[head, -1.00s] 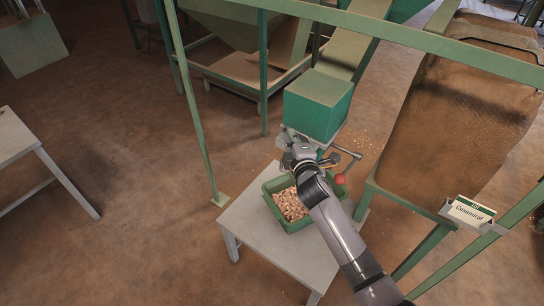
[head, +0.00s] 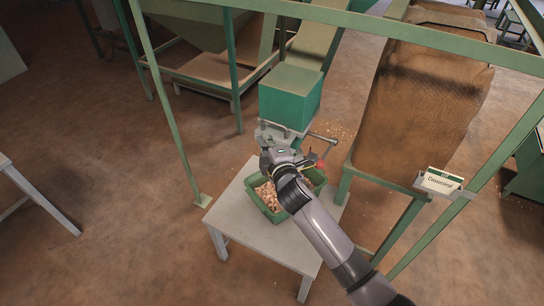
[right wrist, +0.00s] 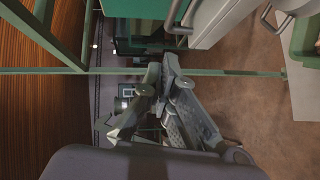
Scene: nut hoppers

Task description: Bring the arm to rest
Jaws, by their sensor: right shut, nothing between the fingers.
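My right arm comes in from the bottom right of the head view. Its gripper (head: 282,155) is shut and empty, in front of the green hopper outlet (head: 290,98) and above the far edge of a green crate (head: 276,217). The crate holds many pale nuts and stands on a light table (head: 232,212). The arm covers part of the crate. In the right wrist view the fingers (right wrist: 150,92) show large in the middle, with nothing between them. My left gripper is in neither view.
A lever with a red knob (head: 320,165) sits close beside the gripper. A green frame post (head: 167,105) and crossbar (head: 350,20) surround the station. A large brown sack (head: 420,90) and a label sign (head: 440,181) stand right. Open floor lies left.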

